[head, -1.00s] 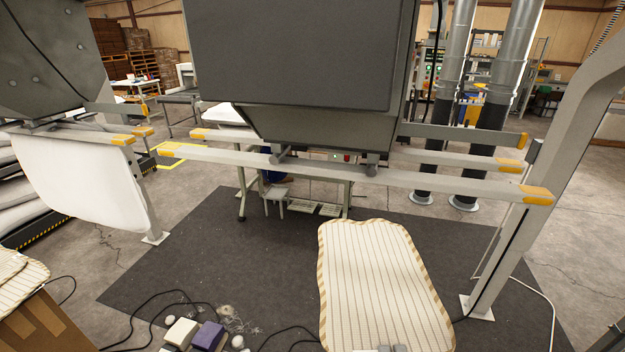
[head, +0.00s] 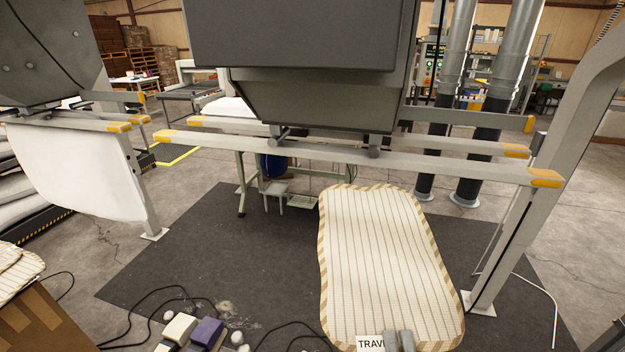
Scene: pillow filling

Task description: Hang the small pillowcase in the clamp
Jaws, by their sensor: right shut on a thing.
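The small pillowcase (head: 375,250) is cream with thin dark stripes and a tan striped border. It hangs spread out in front of me, with a white label reading "TRAV" (head: 369,344) at its near edge. My right gripper (head: 399,338) is shut on the pillowcase's near edge at the bottom of the view; its fingers show only in part. The clamp (head: 440,165) is a pair of long pale bars with orange ends under a dark grey machine. The pillowcase's far edge appears just below the front bar, apart from the clamp bars. My left gripper is out of view.
A white pillowcase (head: 75,170) hangs in another clamp at left. Striped pillowcases (head: 15,270) lie on a cardboard box (head: 40,320) at lower left. Cables and purple and cream blocks (head: 206,334) are at the bottom. A grey post (head: 510,230) stands at right.

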